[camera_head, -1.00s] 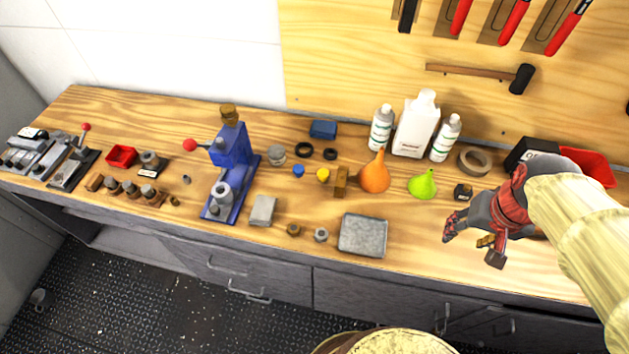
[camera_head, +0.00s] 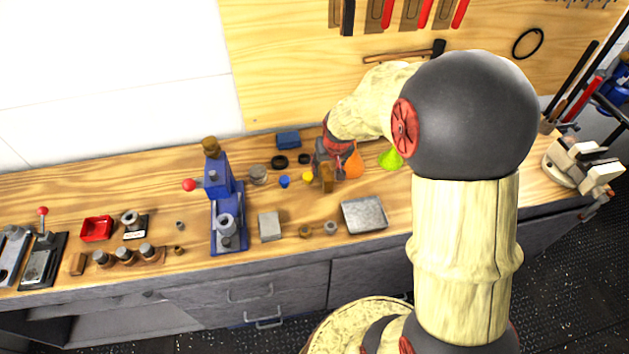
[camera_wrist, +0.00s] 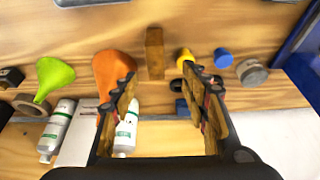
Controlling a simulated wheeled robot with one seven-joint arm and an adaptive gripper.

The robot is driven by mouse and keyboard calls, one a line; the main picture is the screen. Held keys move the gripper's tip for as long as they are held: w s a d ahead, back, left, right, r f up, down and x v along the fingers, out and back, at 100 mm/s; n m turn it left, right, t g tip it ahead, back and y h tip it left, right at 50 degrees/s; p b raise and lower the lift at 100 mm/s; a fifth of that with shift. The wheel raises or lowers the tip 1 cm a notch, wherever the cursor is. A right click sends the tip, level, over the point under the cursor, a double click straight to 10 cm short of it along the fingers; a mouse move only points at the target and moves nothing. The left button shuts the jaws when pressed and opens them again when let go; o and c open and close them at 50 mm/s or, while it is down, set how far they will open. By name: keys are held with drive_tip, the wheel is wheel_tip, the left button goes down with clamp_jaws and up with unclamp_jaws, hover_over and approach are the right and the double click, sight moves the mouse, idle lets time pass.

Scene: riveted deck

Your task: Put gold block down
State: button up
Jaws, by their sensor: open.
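A brownish-gold upright block (camera_head: 327,178) stands on the wooden bench, just left of the orange funnel (camera_head: 354,164). The block also shows in the wrist view (camera_wrist: 155,54), upper middle, just beyond my fingertips and between their lines. My gripper (camera_wrist: 160,76) is open and empty, with one finger on each side of the block's line. In the head view my gripper (camera_head: 321,160) is beside and behind the block, partly hidden by my arm. I cannot tell whether a finger touches the block.
A yellow cap (camera_head: 307,176) and blue cap (camera_head: 284,181) stand left of the block. A green funnel (camera_head: 391,159) is to the right, and a metal tray (camera_head: 364,214) at front right. A blue press (camera_head: 226,200) stands further left. White bottles (camera_wrist: 126,130) show in the wrist view.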

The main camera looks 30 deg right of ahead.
sight(326, 172)
drive_tip(key=x, duration=0.2)
drive_tip(key=shift+w+f+b, duration=0.2)
drive_tip(key=shift+f+b, duration=0.05)
drive_tip(key=shift+b, duration=0.05)
drive_tip(key=x, duration=0.2)
drive_tip(key=d+b+x, duration=0.1)
drive_tip(key=x, duration=0.2)
drive_tip(key=shift+r, duration=0.1)
drive_tip(key=c, duration=0.3)
drive_tip(key=c, duration=0.8)
clamp_jaws()
